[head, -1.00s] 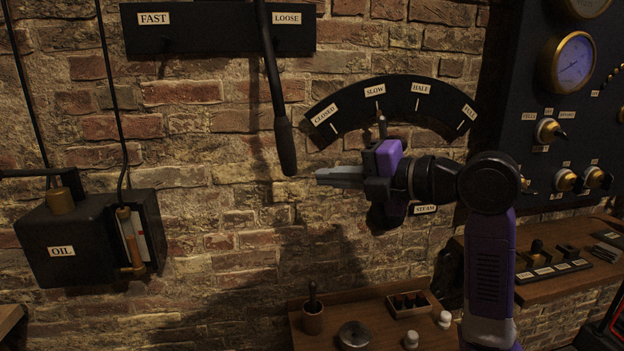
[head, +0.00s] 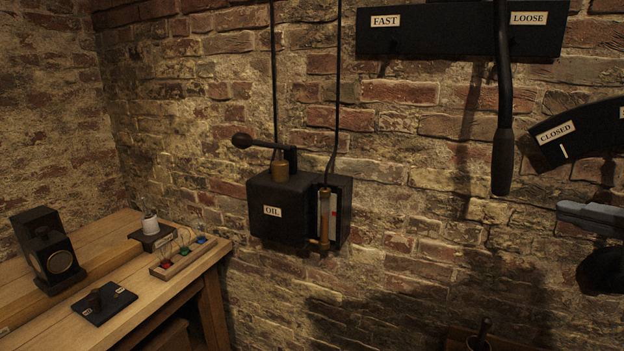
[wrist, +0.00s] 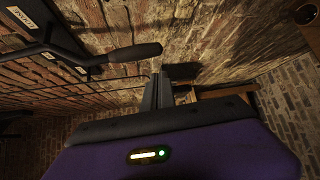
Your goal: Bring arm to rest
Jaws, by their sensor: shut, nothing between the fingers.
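My gripper (head: 592,216) shows at the right edge of the head view, its grey fingers pointing left and together, with nothing between them. The rest of my arm is mostly cut off there. In the wrist view the shut fingers (wrist: 158,92) point away past the purple gripper housing. The black lever (head: 502,130) marked between FAST and LOOSE hangs down left of the fingers, apart from them in the head view. It also shows in the wrist view (wrist: 130,53), above and left of the fingertips.
The OIL box (head: 280,207) with its crank handle is on the brick wall. A wooden bench (head: 200,262) at left carries a black lamp-like box (head: 46,250), a switch plate (head: 104,302) and a rack with coloured pieces (head: 183,254). The CLOSED dial plate (head: 575,135) is near my gripper.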

